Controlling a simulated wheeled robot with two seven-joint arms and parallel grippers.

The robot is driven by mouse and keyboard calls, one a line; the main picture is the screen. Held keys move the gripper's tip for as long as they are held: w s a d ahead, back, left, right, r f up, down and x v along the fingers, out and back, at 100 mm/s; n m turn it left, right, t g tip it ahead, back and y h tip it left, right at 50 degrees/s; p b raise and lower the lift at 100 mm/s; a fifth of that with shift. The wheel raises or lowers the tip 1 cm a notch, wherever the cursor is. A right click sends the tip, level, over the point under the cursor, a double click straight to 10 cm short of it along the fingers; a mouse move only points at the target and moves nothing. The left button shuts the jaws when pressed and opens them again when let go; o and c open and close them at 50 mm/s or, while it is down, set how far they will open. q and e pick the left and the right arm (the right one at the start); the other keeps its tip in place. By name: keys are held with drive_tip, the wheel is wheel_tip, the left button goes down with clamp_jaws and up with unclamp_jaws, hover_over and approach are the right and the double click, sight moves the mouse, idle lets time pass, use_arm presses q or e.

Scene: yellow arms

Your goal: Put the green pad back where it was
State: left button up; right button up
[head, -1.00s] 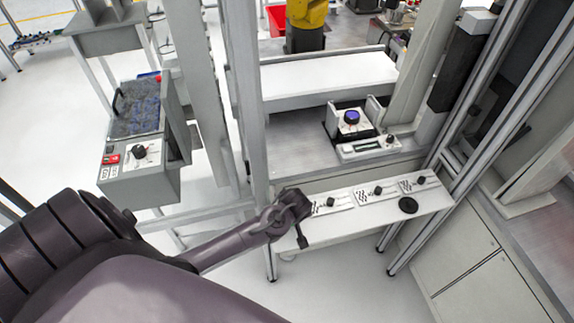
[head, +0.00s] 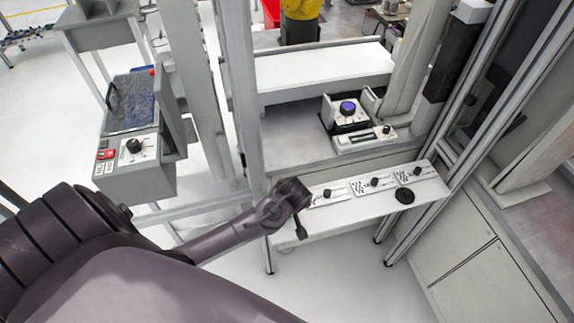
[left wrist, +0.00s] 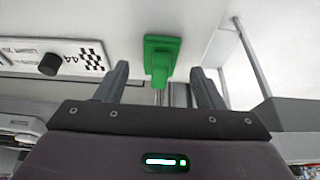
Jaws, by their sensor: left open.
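The green pad (left wrist: 161,47) shows in the left wrist view at the upper middle, against a pale surface. It has a flat green plate and a narrower green part that points toward my gripper. My left gripper (left wrist: 159,70) is open, with one finger on each side of the narrower part in the picture. I see no clear contact, and the gap in depth is hard to judge. In the head view my left gripper (head: 299,218) is at the left end of the white shelf (head: 340,214); the green pad is not clearly visible there. My right gripper is not in view.
The shelf carries several printed panels with black knobs (head: 375,181) and a black round disc (head: 404,196). A metal upright (head: 243,90) stands left of the shelf. A control box (head: 138,160) is farther left. A device with a purple-topped knob (head: 348,108) stands behind.

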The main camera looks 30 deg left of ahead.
use_arm(q)
drive_tip(key=b+v, duration=0.1)
drive_tip(key=v, duration=0.8)
drive_tip(key=shift+r, duration=0.3)
drive_tip(key=shift+d, duration=0.1)
